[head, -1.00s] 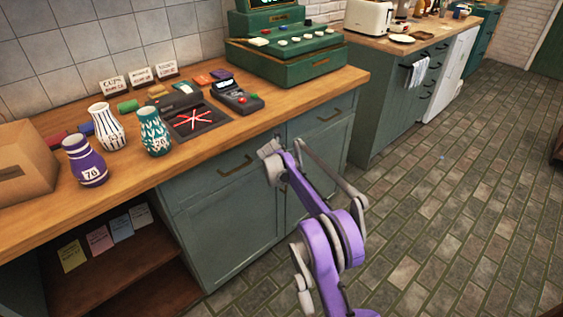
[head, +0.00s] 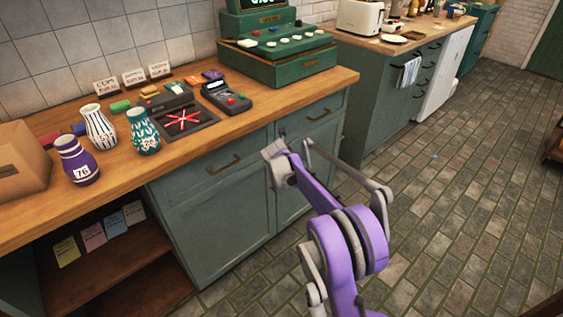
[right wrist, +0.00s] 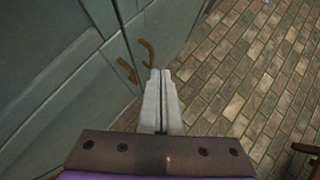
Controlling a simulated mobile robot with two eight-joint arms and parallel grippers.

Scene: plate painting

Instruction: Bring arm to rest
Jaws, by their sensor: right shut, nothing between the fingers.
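My right arm, purple and grey, reaches up from the bottom of the head view in front of the green counter cabinets. Its gripper end (head: 277,150) is at the cabinet front, below the countertop edge, and its fingertips are hard to make out there. In the right wrist view my right gripper (right wrist: 160,74) is shut with its two grey fingers together and nothing between them. It points past the green cabinet doors and brown handles over the tiled floor. My left gripper is in neither view.
The wooden counter (head: 250,112) holds a purple vase (head: 75,160), a striped vase (head: 99,127), a teal vase (head: 143,132), a card terminal (head: 226,97), a green cash register (head: 278,60) and a cardboard box (head: 20,160).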

